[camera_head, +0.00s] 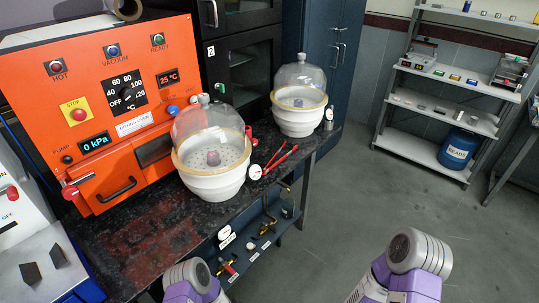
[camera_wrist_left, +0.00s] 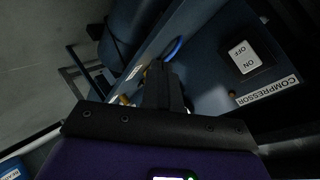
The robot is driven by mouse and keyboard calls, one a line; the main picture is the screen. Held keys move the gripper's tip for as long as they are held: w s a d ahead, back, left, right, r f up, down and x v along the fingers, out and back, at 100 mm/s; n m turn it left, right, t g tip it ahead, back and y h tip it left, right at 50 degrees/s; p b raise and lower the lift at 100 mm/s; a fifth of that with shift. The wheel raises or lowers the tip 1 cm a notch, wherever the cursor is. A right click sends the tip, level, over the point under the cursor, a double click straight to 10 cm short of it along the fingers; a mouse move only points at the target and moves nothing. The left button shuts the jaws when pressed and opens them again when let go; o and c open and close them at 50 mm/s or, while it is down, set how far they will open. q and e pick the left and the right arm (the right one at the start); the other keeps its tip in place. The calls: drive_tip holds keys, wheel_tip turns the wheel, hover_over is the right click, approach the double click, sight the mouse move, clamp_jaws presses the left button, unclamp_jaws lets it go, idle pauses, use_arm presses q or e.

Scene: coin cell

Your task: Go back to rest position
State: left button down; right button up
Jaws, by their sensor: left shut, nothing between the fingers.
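My left gripper (camera_wrist_left: 163,88) shows in the left wrist view with its dark fingers together and nothing visible between them. It is near a blue-grey surface with a compressor switch (camera_wrist_left: 244,57); whether it touches that surface I cannot tell. In the head view, my two purple-and-grey arms enter at the bottom edge, one left of centre and one right of centre. Neither gripper's fingers show in the head view, and the right gripper is out of sight.
A dark bench (camera_head: 140,240) carries an orange vacuum oven (camera_head: 90,85), two glass-domed desiccators (camera_head: 210,185) (camera_head: 299,120) and red-handled tongs (camera_head: 280,158). Shelves (camera_head: 425,160) with a blue drum (camera_head: 458,150) stand at the right. The grey floor (camera_head: 335,220) between is clear.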

use_arm(q)
drive_tip(key=s+d+r+n+g+h+p, duration=0.1)
drive_tip(key=s+d+r+n+g+h, duration=0.2)
drive_tip(key=s, duration=0.6)
drive_tip(key=s+d+r+n+g+h+p, duration=0.1)
drive_tip(key=s+d+r+n+g+h, duration=0.3)
drive_tip(key=s+r, duration=0.5)
drive_tip(key=g+h, duration=0.2)
drive_tip(key=h, duration=0.1)
drive_tip(key=shift+d+r, duration=0.15)
drive_tip(key=shift+d, duration=0.2)
